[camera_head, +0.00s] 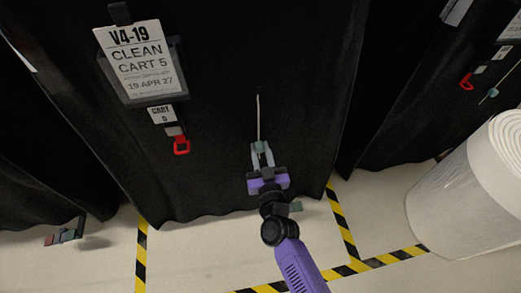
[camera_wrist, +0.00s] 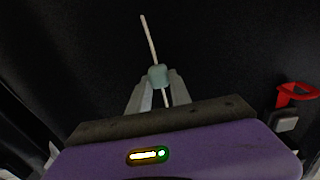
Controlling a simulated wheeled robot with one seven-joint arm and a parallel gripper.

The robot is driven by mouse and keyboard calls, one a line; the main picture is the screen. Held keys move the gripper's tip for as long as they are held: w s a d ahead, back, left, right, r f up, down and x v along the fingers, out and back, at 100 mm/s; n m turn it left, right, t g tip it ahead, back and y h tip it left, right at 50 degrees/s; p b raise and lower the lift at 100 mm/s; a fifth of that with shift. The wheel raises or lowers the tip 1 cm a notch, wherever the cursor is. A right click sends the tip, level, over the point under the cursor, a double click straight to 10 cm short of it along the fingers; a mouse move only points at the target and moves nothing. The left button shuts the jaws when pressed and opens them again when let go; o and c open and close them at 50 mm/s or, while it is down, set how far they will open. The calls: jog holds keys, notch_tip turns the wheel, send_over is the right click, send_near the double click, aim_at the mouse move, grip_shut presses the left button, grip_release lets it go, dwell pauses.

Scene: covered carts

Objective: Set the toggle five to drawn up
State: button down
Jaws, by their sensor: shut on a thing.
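The toggle (camera_head: 260,147) of cart five is a small grey-green cord lock on a pale cord (camera_head: 258,115) that hangs down the front of a black cover. In the wrist view the toggle (camera_wrist: 158,75) sits between my fingertips, with the cord (camera_wrist: 149,40) running up above it and a short length below. My gripper (camera_head: 262,154) is shut on the toggle. The cover (camera_head: 230,70) bears a sign reading CLEAN CART 5 (camera_head: 138,62) and a small CART 5 tag (camera_head: 161,114).
A red clip (camera_head: 181,145) hangs left of my gripper. Yellow-black floor tape (camera_head: 342,225) borders the cart. Another covered cart with its own cord (camera_head: 488,96) is at the upper right.

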dwell(0.8)
notch_tip(320, 180, up, 11)
jog(key=p, duration=1.3)
jog(key=shift+r, duration=0.1)
jog(key=c, duration=1.2)
grip_release()
jog(key=shift+o, duration=0.2)
jog(key=p, duration=0.1)
send_near(258, 116)
jog(key=shift+s, duration=0.9)
